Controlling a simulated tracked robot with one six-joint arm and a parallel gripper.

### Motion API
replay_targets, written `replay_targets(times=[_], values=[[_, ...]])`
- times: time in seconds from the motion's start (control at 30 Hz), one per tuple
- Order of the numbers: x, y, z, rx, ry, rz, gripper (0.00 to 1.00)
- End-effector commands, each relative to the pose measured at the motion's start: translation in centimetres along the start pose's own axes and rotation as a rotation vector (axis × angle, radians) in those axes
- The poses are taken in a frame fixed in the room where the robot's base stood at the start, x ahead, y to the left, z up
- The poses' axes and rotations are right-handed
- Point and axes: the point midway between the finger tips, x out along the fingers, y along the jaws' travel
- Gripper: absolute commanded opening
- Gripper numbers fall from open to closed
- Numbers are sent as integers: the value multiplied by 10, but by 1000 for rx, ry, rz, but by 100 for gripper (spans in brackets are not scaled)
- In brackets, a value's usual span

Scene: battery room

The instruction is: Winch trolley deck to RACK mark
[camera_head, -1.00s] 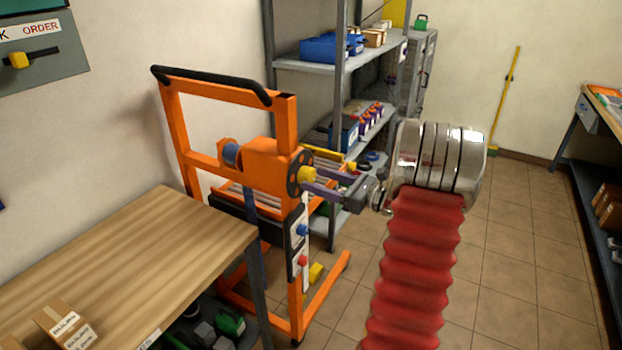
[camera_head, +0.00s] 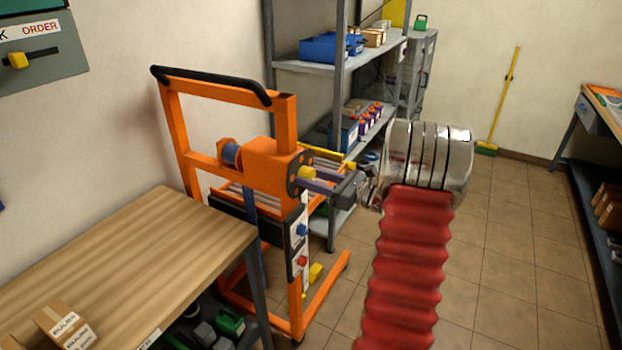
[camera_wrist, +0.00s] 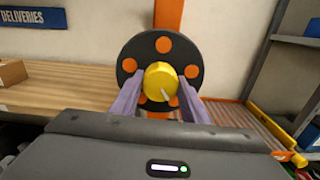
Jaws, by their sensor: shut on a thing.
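The orange trolley (camera_head: 283,120) stands between the wooden bench and the grey shelf. Its winch has a black disc with orange dots (camera_wrist: 129,62) and a yellow knob (camera_wrist: 161,81) at the centre, with a pale pointer slanting down-right in the wrist view. My gripper (camera_wrist: 160,88) has its purple fingers on either side of the knob, shut on it. In the head view, my gripper (camera_head: 313,180) reaches the winch from the right. The trolley's roller deck (camera_wrist: 236,116) shows partly behind. A white strip on the post carries a blue knob (camera_head: 302,229) and a red knob (camera_head: 302,261); its lettering is unreadable.
The wooden bench (camera_head: 130,245) is at left with a small carton (camera_head: 62,325). The grey shelf (camera_head: 305,66) with bins stands close behind the trolley. A yellow broom (camera_head: 510,80) leans on the far wall. The tiled floor at right is clear.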

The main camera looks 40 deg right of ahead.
Motion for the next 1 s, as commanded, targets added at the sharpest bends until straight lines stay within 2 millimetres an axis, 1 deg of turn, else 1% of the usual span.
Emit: replay_targets(times=[0.03, 0.17, 0.37, 0.57, 0.77, 1.0], values=[[0, 0, 0, 0, 0, -1, 28], [0, 0, 0, 0, 0, -1, 19], [0, 0, 0, -8, 0, -1, 19], [0, 0, 0, -53, 0, -1, 19], [0, 0, 0, -155, 0, 0, 19], [0, 0, 0, -347, 0, 0, 19]])
